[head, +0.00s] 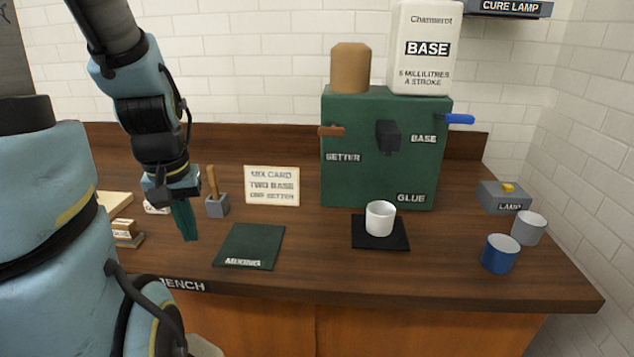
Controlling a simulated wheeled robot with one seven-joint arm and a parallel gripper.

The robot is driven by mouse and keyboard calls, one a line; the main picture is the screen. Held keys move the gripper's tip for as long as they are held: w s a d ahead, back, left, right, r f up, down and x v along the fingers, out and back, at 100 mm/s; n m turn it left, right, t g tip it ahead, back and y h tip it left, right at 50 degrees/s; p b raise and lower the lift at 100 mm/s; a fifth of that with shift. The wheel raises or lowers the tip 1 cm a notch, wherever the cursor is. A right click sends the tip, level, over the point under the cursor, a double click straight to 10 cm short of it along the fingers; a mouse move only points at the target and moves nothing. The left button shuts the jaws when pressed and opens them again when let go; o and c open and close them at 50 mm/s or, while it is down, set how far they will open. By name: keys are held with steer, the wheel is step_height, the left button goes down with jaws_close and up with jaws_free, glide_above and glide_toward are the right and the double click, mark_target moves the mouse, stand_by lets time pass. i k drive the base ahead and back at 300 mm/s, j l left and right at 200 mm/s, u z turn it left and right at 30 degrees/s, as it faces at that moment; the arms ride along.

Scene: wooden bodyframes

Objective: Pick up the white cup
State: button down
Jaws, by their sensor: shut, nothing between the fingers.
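The white cup (380,218) stands upright on a small black pad (397,243) at the foot of the green dispenser. My gripper (189,238) hangs over the left part of the bench, pointing down. Its fingers are together and hold nothing. It is well to the left of the white cup, apart from it, with the green mixing mat between them.
The green dispenser (350,185) stands right behind the cup, with a dark spout above it. A blue cup (500,254) and a grey cup (528,228) stand at the right, near the lamp switch box (503,198). A grey brush holder (217,206) is beside my gripper. The mixing mat (250,245) is bare.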

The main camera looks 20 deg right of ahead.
mark_target(380, 219)
steer(key=z, duration=1.15)
steer(key=l+u, duration=0.1)
steer(key=u, duration=1.85)
steer(key=k+l+u, duration=0.15)
steer(key=k, duration=0.45)
steer(key=k+l+u, duration=0.2)
steer(key=k, duration=0.45)
steer(key=i+l, duration=0.3)
steer(key=l, duration=0.15)
